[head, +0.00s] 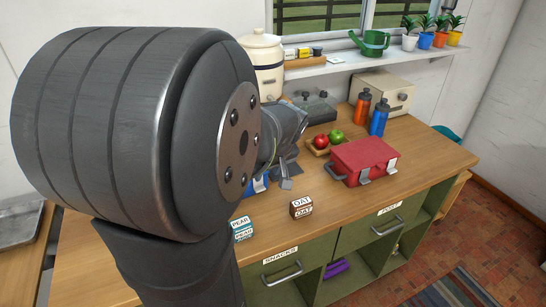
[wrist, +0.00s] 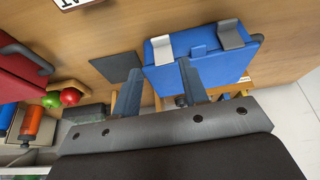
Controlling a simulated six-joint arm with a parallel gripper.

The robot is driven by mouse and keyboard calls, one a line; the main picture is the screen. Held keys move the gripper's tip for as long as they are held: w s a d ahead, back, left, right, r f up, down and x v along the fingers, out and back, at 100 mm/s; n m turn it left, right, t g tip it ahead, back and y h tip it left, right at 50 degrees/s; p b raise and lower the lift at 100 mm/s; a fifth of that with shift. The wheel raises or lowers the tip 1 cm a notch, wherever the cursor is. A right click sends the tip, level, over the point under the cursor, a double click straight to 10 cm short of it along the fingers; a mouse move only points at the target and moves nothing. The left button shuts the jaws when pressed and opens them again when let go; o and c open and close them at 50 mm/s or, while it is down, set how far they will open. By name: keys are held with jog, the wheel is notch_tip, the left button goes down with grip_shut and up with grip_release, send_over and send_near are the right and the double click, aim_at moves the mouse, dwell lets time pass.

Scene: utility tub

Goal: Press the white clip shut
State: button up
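In the wrist view a blue lunch box (wrist: 205,70) lies on the counter in front of my gripper (wrist: 160,68). Its near wall carries a pale, whitish clip (wrist: 163,49) on the left and a greyer clip (wrist: 231,35) on the right, which looks tilted outward. A small blue tab (wrist: 198,51) sits between them. My gripper's two fingers are apart with nothing held; one overlaps the box in the picture, the other is left of it. Contact cannot be told. In the head view my arm hides most of the blue box (head: 260,184).
A red box (head: 364,157) with pale clips stands to the right, near an apple tray (head: 318,152). OAT (head: 301,207) and PEAR (head: 241,228) blocks are near the front edge. A dark flat square (wrist: 118,66) lies beside the blue box. Bottles (head: 379,117) stand behind.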

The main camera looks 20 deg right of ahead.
aim_at(260, 190)
jog(key=v, duration=0.7)
jog(key=shift+s+r, duration=0.1)
jog(key=x, duration=1.7)
jog(key=shift+w+f, duration=0.25)
jog(key=g, duration=0.2)
jog(key=r+g, duration=0.1)
jog(key=g, duration=0.1)
jog(key=shift+s+r, duration=0.1)
jog(key=shift+s, duration=0.15)
jog(key=shift+r+g, duration=0.25)
jog(key=shift+g, duration=0.05)
notch_tip(260, 190, up, 17)
dwell(1.9)
